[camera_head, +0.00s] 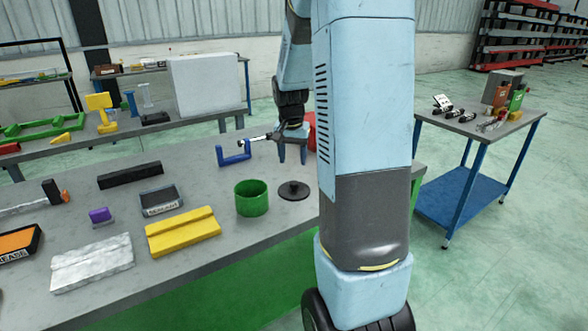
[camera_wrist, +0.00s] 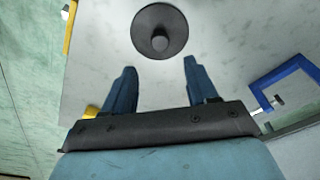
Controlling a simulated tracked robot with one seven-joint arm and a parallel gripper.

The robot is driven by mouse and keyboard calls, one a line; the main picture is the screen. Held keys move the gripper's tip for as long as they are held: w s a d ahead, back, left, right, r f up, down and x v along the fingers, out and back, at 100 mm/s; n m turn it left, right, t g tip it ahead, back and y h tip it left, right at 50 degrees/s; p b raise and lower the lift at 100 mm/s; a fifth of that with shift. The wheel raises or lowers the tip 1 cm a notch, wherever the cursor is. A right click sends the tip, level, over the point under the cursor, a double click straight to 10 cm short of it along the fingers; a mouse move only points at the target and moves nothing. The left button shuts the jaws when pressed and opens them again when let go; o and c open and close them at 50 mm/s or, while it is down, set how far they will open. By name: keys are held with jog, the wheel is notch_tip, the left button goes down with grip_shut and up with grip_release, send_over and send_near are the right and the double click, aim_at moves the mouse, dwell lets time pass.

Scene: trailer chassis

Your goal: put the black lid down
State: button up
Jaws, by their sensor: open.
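The black lid (camera_head: 294,191) is a round flat disc with a knob on top. It lies flat on the grey workbench, just right of a green open cylinder (camera_head: 252,198). In the wrist view the lid (camera_wrist: 159,30) shows whole, beyond the fingertips, with clear bench between. My gripper (camera_head: 292,158) is above the bench, behind and above the lid in the head view. In the wrist view its two blue fingers (camera_wrist: 160,76) are spread apart with nothing between them. The gripper does not touch the lid.
A blue bracket (camera_head: 234,155) stands left of my gripper; it also shows at the right of the wrist view (camera_wrist: 284,86). A yellow block (camera_head: 183,232) lies left of the green cylinder. A red object (camera_head: 311,131) is partly hidden behind my arm.

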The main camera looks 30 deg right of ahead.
jog(key=s+a+r+n+t, duration=0.2)
jog(key=s+a+r+n, duration=0.2)
jog(key=s+a+r, duration=0.8)
jog(key=s+a+r+n+t, duration=0.1)
jog(key=s+a+n, duration=0.1)
jog(key=s, duration=0.4)
jog(key=s+a+r+n+t+y, duration=0.1)
jog(key=s+a+r+n, duration=0.1)
jog(key=s, duration=0.4)
jog(key=shift+s+a+n, duration=0.2)
jog(key=shift+a+n, duration=0.1)
jog(key=shift+a, duration=0.3)
